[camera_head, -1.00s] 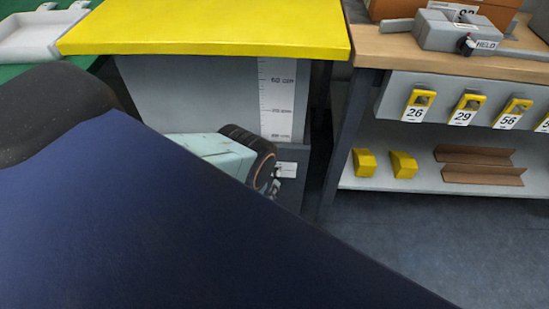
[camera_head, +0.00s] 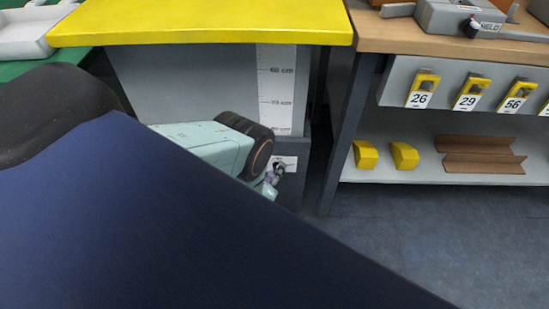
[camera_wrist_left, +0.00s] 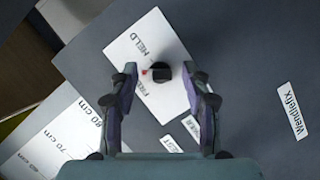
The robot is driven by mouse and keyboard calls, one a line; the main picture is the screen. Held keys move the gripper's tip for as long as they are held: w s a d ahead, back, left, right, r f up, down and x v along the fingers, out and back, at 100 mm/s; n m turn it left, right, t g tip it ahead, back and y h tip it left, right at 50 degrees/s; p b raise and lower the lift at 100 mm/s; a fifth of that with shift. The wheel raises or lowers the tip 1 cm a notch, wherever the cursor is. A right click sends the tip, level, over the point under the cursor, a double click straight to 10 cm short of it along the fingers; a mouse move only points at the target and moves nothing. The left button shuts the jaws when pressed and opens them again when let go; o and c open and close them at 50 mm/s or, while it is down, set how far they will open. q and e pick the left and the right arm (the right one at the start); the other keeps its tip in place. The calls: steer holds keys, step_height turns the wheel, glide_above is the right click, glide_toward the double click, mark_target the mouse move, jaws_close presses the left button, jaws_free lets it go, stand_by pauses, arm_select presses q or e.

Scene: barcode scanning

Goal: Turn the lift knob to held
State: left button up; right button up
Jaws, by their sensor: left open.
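The lift knob (camera_wrist_left: 161,72) is small and black with a red mark on its left side. It sits on a white plate (camera_wrist_left: 165,45) lettered HELD and FREE; the red mark lies beside the lettering, nearer FREE. In the left wrist view my left gripper (camera_wrist_left: 160,82) is open, its two fingers on either side of the knob with gaps, not visibly touching it. In the head view the left gripper (camera_head: 271,182) is at the white plate (camera_head: 289,162) on the grey cabinet under the yellow top; the knob is small and hard to make out there. My right gripper is out of view.
The yellow tabletop (camera_head: 200,22) overhangs the cabinet, which bears a white height scale (camera_head: 277,90). A wooden bench (camera_head: 420,32) with numbered yellow tags stands right, with yellow blocks (camera_head: 366,155) on its shelf. The floor (camera_head: 440,235) at lower right is clear.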

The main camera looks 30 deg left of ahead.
arm_select(q)
jaws_close()
stand_by(0.6)
steer(key=m+g+y, duration=0.1)
steer(key=m, duration=0.1)
steer(key=m+g+y, duration=0.1)
steer(key=m, duration=0.2)
steer(key=m+g+y, duration=0.1)
steer(key=m, duration=0.1)
steer(key=shift+w+d+r+g+y, duration=0.15)
steer(key=shift+d+g+y, duration=0.05)
steer(key=shift+g+y, duration=0.1)
stand_by(0.4)
steer(key=shift+m, duration=0.4)
